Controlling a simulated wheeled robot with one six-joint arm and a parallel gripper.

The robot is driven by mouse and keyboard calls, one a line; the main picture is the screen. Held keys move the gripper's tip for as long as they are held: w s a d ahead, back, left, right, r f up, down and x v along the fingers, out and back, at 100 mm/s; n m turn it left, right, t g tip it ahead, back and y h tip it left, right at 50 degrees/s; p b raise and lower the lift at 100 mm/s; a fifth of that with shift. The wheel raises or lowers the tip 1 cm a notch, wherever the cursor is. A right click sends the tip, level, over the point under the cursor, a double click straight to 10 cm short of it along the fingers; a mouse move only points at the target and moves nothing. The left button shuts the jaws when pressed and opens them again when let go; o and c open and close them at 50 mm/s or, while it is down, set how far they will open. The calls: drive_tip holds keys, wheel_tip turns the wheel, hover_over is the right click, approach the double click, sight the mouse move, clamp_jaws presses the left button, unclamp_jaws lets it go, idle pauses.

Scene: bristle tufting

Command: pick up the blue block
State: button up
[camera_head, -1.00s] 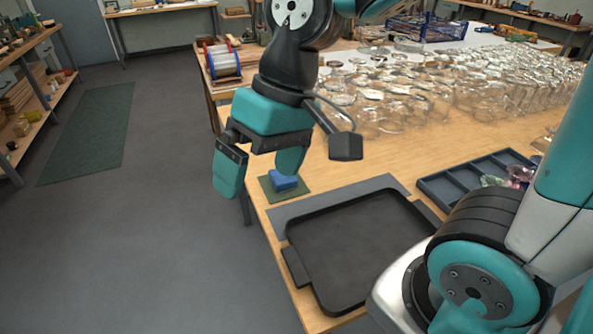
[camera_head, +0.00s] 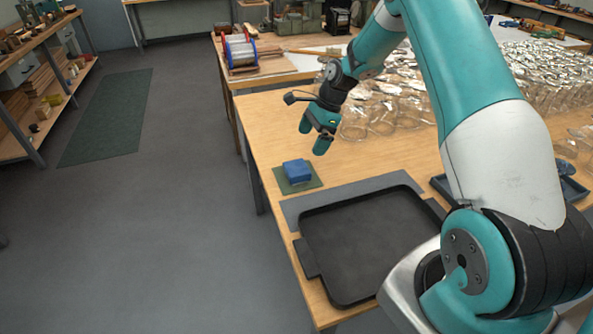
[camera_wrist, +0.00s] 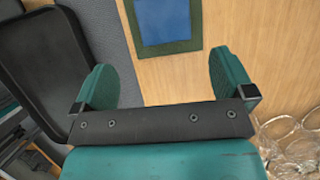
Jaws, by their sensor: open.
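The blue block (camera_head: 297,171) sits on a small green mat (camera_head: 312,183) near the left edge of the wooden table. My gripper (camera_head: 312,138) is open and empty above the table, behind the block and a little to its right in the head view. In the wrist view the blue block (camera_wrist: 166,20) is at the top, beyond the two spread fingers of my gripper (camera_wrist: 165,85) and apart from them. The block's far end is cut off by the frame there.
A black tray (camera_head: 370,245) lies on a grey mat (camera_head: 300,207) in front of the block. A wire spool (camera_head: 240,52) stands at the back left.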

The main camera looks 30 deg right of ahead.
sight(297, 167)
drive_tip(key=x, duration=0.6)
drive_tip(key=shift+a+f+p, duration=0.1)
drive_tip(key=shift+f+p, duration=0.05)
drive_tip(key=shift+p, duration=0.25)
drive_tip(key=x, duration=0.1)
drive_tip(key=p+x, duration=0.1)
drive_tip(key=x, duration=0.3)
drive_tip(key=shift+w+f+p, duration=0.1)
drive_tip(key=shift+w+p, duration=0.2)
drive_tip(key=shift+c, duration=0.2)
drive_tip(key=c, duration=0.8)
wheel_tip(297, 167, up, 20)
drive_tip(key=shift+r+b, duration=0.1)
drive_tip(key=shift+b, duration=1.05)
